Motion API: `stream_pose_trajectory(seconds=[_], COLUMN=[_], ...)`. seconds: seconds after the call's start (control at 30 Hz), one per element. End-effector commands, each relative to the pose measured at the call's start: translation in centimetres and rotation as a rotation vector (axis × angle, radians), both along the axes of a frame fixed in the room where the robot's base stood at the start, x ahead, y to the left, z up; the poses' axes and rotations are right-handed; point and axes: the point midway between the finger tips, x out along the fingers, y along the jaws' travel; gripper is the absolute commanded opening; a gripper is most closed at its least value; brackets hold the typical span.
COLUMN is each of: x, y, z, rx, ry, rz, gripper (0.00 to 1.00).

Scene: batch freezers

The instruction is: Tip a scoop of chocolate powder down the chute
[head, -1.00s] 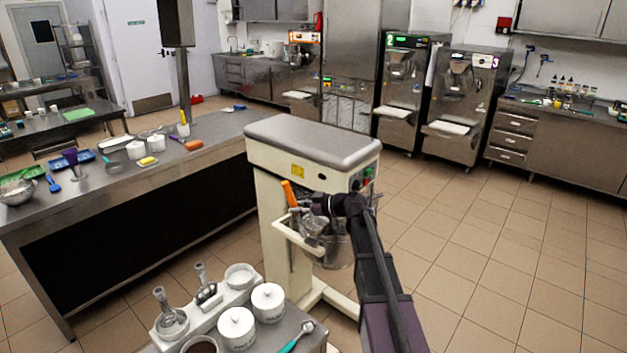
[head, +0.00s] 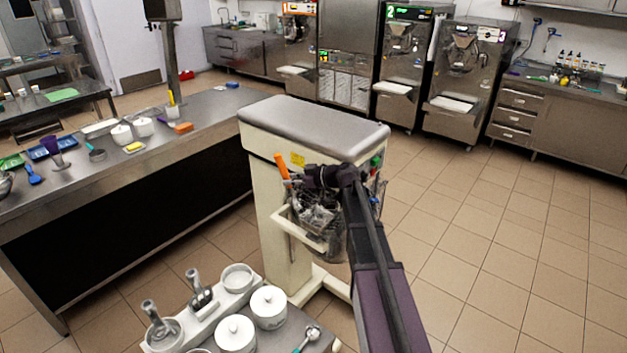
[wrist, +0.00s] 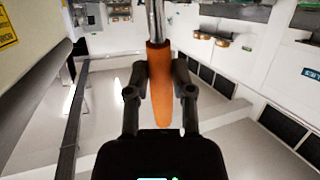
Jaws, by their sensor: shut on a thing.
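My gripper (wrist: 160,90) is shut on an orange handle (wrist: 159,85) in the wrist view. A metal shaft runs from the handle out of the top of that view, so the tool's head and any powder on it are out of sight there. In the head view the orange handle (head: 282,166) sticks up beside my gripper (head: 300,182), in front of the cream mixer (head: 265,210). Metal and clear parts crowd below my gripper, and I cannot make out the scoop's head among them. I cannot pick out the chute for certain.
The mixer's pale guard rail (head: 300,234) is just below my gripper. A steel counter (head: 120,178) lies left. The tiled floor (head: 480,240) at right is clear.

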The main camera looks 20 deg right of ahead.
Motion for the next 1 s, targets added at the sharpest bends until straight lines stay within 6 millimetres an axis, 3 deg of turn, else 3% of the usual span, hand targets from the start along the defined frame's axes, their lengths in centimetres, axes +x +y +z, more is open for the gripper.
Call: stream_pose_trajectory(seconds=[0.37,0.8,1.0], x=[-0.1,-3.0,-3.4], y=[-0.4,-5.8,-6.5], z=[0.0,0.0,0.0], rx=[0.0,-0.001,-0.001], ry=[0.0,0.0,0.0], rz=[-0.002,-0.004,-0.002], gripper=[0.0,0.0,0.0])
